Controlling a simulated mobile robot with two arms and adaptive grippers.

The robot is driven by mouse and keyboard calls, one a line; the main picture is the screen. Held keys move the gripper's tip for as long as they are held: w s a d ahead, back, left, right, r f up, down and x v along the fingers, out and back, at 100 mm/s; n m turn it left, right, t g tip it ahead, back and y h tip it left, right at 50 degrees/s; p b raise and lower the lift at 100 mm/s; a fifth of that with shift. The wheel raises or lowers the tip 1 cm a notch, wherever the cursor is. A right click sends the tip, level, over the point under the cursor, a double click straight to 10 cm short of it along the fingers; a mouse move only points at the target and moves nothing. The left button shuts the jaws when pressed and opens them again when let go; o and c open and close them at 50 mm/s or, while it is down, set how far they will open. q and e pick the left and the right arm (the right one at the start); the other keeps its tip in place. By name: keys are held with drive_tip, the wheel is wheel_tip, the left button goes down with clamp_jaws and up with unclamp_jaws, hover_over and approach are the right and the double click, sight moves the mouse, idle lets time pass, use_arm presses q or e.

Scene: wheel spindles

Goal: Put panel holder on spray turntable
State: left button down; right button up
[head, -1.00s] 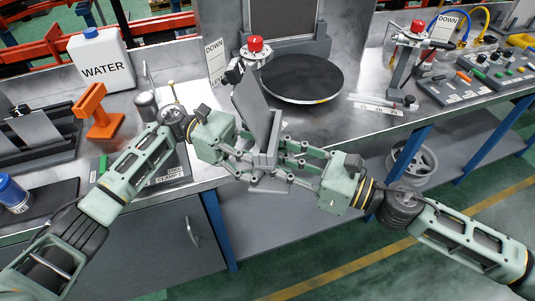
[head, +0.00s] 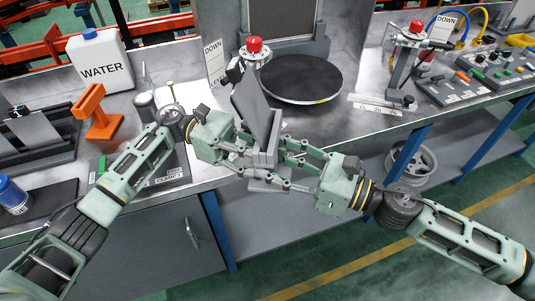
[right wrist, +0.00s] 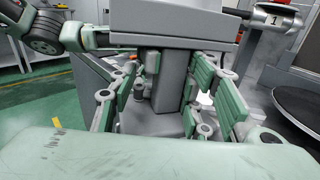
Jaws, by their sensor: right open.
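The grey panel holder (head: 264,156), with a tilted plate on top and a flat base, is held in the air in front of the bench. My left gripper (head: 241,148) is shut on it from the left; part of its grip is hidden behind the holder. My right gripper (head: 281,161) is open, its fingers reaching from the right to either side of the holder's stem. In the right wrist view the stem (right wrist: 170,84) stands between the green finger pads, with gaps visible. The spray turntable (head: 300,79), a round black disc, is empty on the bench behind.
A red-buttoned post (head: 254,48) stands left of the turntable, and another (head: 417,30) to its right. A water container (head: 101,61) and an orange stand (head: 98,114) are at left. A control box (head: 455,85) is at right. A wheel (head: 414,163) lies on the lower shelf.

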use_arm(q)
drive_tip(key=shift+s, duration=0.25)
use_arm(e)
drive_tip(key=shift+w+d, duration=0.2)
drive_tip(key=shift+w, duration=0.1)
use_arm(q)
drive_tip(key=shift+w, duration=0.1)
use_arm(e)
drive_tip(key=shift+s, duration=0.1)
